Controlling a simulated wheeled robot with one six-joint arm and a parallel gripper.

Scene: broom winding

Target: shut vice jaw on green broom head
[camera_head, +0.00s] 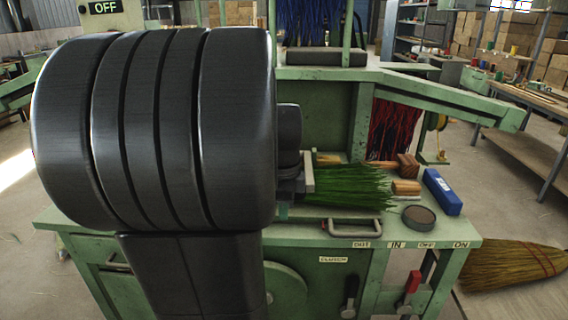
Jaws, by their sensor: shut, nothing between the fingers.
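The green broom head (346,186) lies on the green machine's bench, its bristles fanning to the right. A pale upright vice jaw plate (309,172) stands at the bristles' left end. I cannot tell whether it presses on them. My gripper (291,184) shows only in part, just left of this plate, beyond my large dark arm link. It is shut and holds nothing. Its fingertips are mostly hidden, and I cannot tell whether it touches the plate. My arm link covers the left of the bench and whatever of the vice lies there.
A metal bar handle (352,227) is at the bench front. A blue box (442,191), a round tin (418,216) and wooden blocks (406,187) lie to the right. A red-handled lever (412,281) and a black lever (350,291) are below. A straw broom (510,264) lies at right.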

